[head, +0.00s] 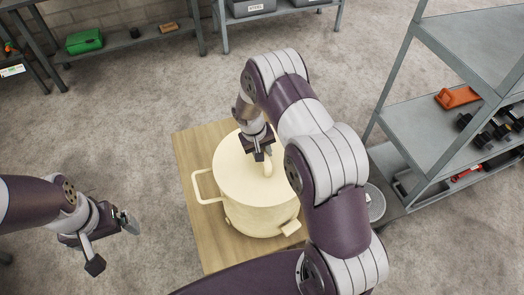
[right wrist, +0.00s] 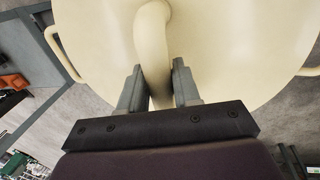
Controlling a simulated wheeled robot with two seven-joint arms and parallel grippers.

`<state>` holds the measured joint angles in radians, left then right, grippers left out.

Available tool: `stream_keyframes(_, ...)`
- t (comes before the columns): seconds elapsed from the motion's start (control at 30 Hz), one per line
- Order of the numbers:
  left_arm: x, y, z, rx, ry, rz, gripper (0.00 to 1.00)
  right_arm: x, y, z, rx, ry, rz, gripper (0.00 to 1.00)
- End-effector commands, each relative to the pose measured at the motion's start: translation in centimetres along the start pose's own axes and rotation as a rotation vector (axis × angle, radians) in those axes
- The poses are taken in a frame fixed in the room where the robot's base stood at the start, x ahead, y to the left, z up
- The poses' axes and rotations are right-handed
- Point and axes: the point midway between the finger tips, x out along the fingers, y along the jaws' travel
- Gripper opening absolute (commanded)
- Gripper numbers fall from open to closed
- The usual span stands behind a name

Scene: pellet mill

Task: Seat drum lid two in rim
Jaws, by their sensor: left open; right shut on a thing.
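A cream drum (head: 262,215) with side handles stands on a wooden board. Its cream lid (head: 238,172) lies over the top and looks level; I cannot tell whether its edge sits inside the rim. My right gripper (head: 262,155) is above the lid, shut on the lid's raised handle (head: 268,167). In the right wrist view the two fingers (right wrist: 159,90) are on either side of the curved handle (right wrist: 152,40), with the lid (right wrist: 215,35) beneath. My left gripper (head: 112,245) is open and empty, over the floor left of the board.
The wooden board (head: 190,150) is bare along its left side. A grey shelf rack (head: 405,115) with tools and an orange item (head: 458,97) stands at the right. A round grey object (head: 375,203) lies beside the board. Low shelves with a green case (head: 84,41) line the back.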

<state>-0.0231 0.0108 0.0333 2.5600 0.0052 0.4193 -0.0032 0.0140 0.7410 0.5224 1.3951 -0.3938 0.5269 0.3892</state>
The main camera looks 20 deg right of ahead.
Motion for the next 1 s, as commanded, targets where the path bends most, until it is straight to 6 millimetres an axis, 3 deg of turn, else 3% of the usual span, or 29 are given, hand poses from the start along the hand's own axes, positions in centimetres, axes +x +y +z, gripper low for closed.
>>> stream_keyframes(0.87,0.58,0.00,0.07,0.000,0.000,0.000,1.00,0.27,-0.05,-0.12,0.000,0.003,0.000,0.00)
stream_keyframes(0.9,0.58,0.00,0.07,0.000,0.000,0.000,1.00,0.27,-0.05,-0.12,0.000,0.003,0.000,0.45)
stream_keyframes(0.97,0.58,0.00,0.07,0.000,0.000,0.000,1.00,0.29,-0.06,-0.10,0.000,0.003,0.000,0.62)
stream_keyframes(1.0,0.58,0.00,0.07,0.000,0.000,0.000,1.00,0.30,-0.06,-0.09,0.000,0.002,0.000,0.62)
